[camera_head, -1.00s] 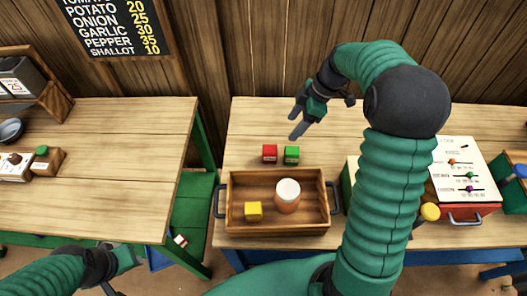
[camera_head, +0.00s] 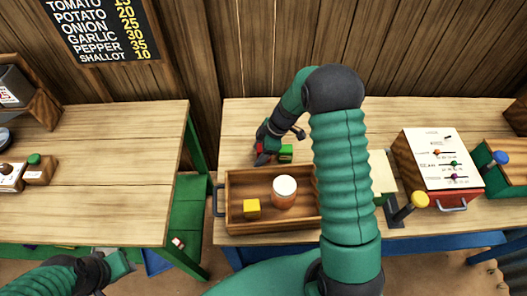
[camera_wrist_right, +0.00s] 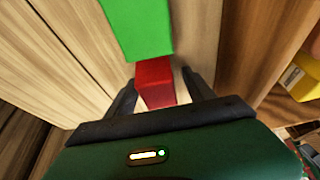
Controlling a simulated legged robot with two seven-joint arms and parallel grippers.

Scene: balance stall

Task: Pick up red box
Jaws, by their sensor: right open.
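The red box (camera_wrist_right: 155,82) lies between the two open fingers of my right gripper (camera_wrist_right: 160,78) in the right wrist view, with a little room at each side. In the head view the red box (camera_head: 259,148) is mostly covered by my right gripper (camera_head: 263,156), which reaches down over it from behind. The green box (camera_head: 286,152) stands just right of it, and it shows large in the right wrist view (camera_wrist_right: 138,25). My left gripper (camera_head: 122,265) is low at the left, away from the boxes; its fingers are not clear.
A wooden tray (camera_head: 240,183) in front of the boxes holds a yellow block (camera_head: 251,208) and a white-topped jar (camera_head: 284,192). A slider panel (camera_head: 437,160) stands to the right. A second table (camera_head: 100,160) is at the left, across a gap.

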